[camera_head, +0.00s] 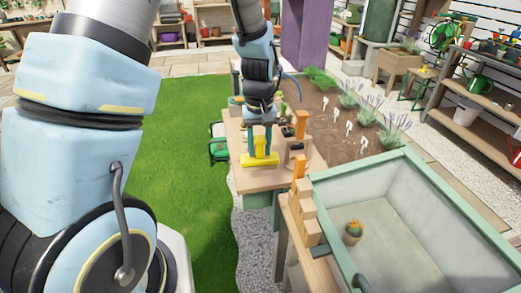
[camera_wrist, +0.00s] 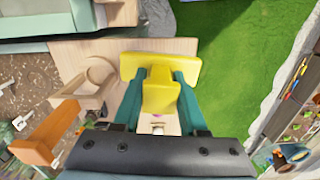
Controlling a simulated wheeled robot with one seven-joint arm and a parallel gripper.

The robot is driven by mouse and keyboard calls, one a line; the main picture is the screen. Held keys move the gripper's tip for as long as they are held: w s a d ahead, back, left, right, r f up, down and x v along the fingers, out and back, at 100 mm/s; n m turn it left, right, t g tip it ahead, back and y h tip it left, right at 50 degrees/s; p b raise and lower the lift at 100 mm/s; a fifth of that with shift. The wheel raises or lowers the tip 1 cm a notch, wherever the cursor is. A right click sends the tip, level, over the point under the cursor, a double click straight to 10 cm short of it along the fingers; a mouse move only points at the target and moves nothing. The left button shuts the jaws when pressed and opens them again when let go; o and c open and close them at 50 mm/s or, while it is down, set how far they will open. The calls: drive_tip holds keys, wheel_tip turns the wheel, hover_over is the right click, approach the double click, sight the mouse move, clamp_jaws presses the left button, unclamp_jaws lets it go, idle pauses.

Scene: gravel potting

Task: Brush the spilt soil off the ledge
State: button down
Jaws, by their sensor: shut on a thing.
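My gripper (camera_head: 260,146) is shut on a yellow T-shaped brush (camera_head: 259,160) above the wooden table top (camera_head: 248,181). In the wrist view my gripper's two teal fingers (camera_wrist: 160,105) clasp the brush's yellow block (camera_wrist: 160,88), and its wide bar (camera_wrist: 150,67) lies crosswise beyond the fingertips. I cannot tell whether the brush touches the wood. A narrow wooden ledge (camera_head: 294,222) runs along the green-rimmed basin, with several wooden blocks on it. I cannot make out spilt soil on the table top or on the ledge.
The green-rimmed basin (camera_head: 352,171) holds a small potted plant (camera_head: 353,231). An orange upright piece (camera_head: 301,123) and a wooden holder (camera_head: 296,150) stand right of the brush. A soil bed (camera_head: 345,135) with white markers lies behind. Open lawn (camera_head: 180,150) is at left.

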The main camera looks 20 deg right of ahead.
drive_tip(key=shift+r+p, duration=0.75)
drive_tip(key=shift+r, duration=0.5)
